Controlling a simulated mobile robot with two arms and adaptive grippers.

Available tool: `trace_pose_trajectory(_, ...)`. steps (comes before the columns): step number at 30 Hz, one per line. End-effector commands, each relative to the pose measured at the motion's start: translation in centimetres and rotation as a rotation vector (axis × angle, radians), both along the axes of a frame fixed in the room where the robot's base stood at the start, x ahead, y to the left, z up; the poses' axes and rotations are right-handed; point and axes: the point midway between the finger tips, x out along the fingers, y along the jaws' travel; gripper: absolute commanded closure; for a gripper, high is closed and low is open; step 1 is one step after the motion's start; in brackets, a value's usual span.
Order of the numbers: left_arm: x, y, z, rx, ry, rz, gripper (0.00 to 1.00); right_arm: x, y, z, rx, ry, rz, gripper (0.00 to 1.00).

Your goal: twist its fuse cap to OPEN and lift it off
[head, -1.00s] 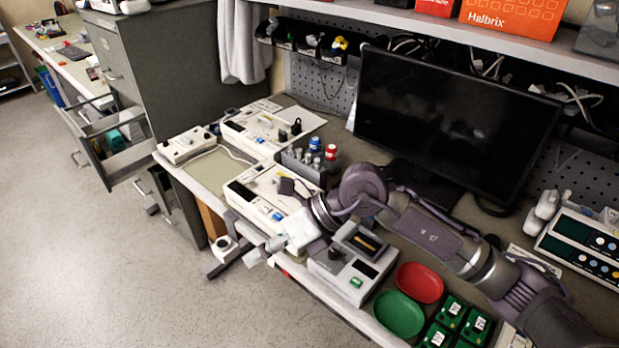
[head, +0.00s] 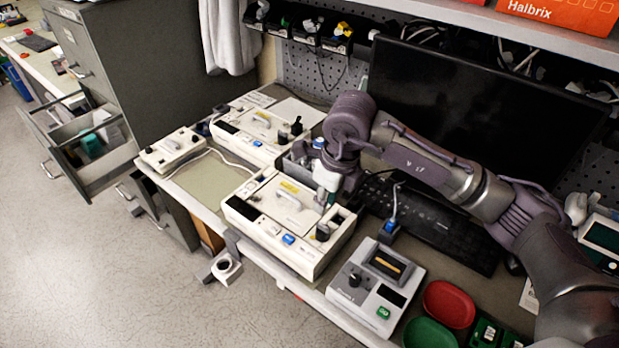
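The nearest cream infusion pump (head: 285,255) lies on the bench with a light lever on top, a blue button and a dark round cap (head: 322,232) near its right end. I cannot read any OPEN mark on it. My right gripper (head: 322,202) points down over the pump's right rear part, just above and behind the dark cap. Its fingers are small and partly hidden, so I cannot tell whether they are open or shut. A second similar pump (head: 262,150) lies behind, with dark caps at its right. My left gripper is not in view.
A grey tester (head: 350,300) with a knob and a green button stands right of the pump. A red dish (head: 449,304) and green dish (head: 430,334) are at its right. A keyboard (head: 430,225) and monitor (head: 480,120) are behind. A small cream unit (head: 170,150) is at left.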

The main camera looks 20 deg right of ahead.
Motion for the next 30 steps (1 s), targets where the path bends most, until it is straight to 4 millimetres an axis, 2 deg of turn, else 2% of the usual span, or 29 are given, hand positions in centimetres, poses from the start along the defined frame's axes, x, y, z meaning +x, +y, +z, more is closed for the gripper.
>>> trace_pose_trajectory(2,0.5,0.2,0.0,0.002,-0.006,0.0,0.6,0.0,0.0,-0.1,0.001,0.001,0.0,0.75)
trace_pose_trajectory(5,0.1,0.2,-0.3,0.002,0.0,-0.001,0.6,-0.1,0.0,-0.5,0.002,0.001,0.0,0.75)
trace_pose_trajectory(12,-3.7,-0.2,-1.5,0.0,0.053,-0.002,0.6,-0.1,0.0,-2.8,0.001,0.003,0.0,0.75)
trace_pose_trajectory(15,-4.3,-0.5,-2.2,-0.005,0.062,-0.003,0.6,-0.1,0.0,-4.2,0.002,0.002,0.001,0.75)
trace_pose_trajectory(19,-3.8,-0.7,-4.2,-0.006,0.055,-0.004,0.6,-0.1,0.0,-6.2,0.001,0.0,0.001,0.75)
trace_pose_trajectory(22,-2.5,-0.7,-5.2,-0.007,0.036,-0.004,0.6,-0.1,0.0,-7.1,0.003,0.0,0.0,0.75)
trace_pose_trajectory(26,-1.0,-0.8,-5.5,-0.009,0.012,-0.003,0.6,-0.1,0.0,-7.6,0.003,0.0,0.0,0.75)
trace_pose_trajectory(30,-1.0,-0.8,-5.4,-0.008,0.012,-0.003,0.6,-0.1,0.0,-7.5,0.003,0.0,0.0,0.75)
